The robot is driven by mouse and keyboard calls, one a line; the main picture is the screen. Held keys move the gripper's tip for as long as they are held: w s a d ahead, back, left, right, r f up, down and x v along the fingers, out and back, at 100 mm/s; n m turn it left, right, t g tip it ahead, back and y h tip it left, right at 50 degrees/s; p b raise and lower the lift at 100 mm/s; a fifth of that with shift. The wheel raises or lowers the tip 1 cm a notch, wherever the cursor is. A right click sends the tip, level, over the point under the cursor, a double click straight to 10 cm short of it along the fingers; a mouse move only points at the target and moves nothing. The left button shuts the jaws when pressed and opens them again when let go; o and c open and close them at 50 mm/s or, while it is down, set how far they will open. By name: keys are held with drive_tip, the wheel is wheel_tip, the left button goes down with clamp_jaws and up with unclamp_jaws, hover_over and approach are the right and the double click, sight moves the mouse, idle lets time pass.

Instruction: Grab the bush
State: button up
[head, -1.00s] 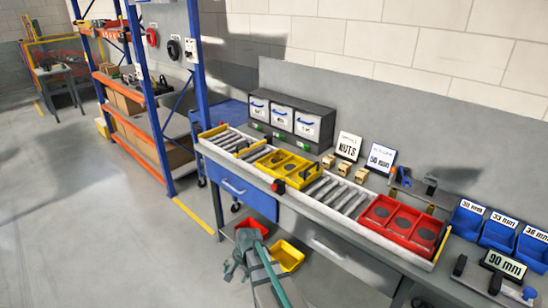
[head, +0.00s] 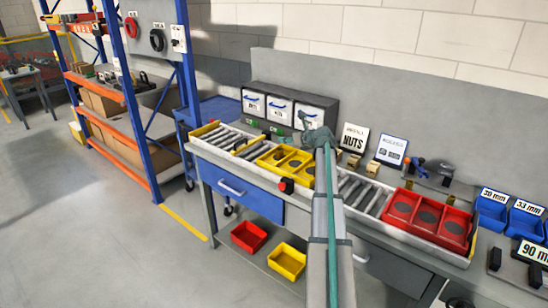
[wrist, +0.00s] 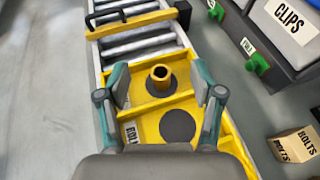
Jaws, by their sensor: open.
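A small brass bush (wrist: 161,77) stands upright on a dark round pad in the yellow carrier (wrist: 183,98), in the wrist view. The carrier sits on the roller track in the head view (head: 262,158); I cannot make out the bush there. My gripper (wrist: 161,70) is open and empty. In the wrist view its two fingers lie left and right of the bush, with clear gaps on both sides. In the head view my gripper (head: 316,133) shows above the track, by the carrier's right part. A second dark pad (wrist: 177,126) in the carrier is bare.
The roller track (head: 350,190) runs along the bench, with a red carrier (head: 425,218) farther right. Drawers (head: 290,108) with labels stand behind, one marked CLIPS (wrist: 287,18). A block marked BOLTS (wrist: 295,145) lies beside the track.

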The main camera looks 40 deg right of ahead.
drive_tip(key=p, duration=0.1)
approach(282, 152)
drive_tip(key=x, duration=0.4)
drive_tip(key=shift+w+d+f, duration=0.1)
drive_tip(key=shift+w+f, duration=0.05)
drive_tip(key=shift+w, duration=0.1)
drive_tip(key=p+x, duration=0.2)
drive_tip(key=x, duration=0.5)
drive_tip(key=shift+w+f, duration=0.2)
drive_tip(key=shift+w, duration=0.05)
clamp_jaws()
drive_tip(key=shift+r, duration=0.2)
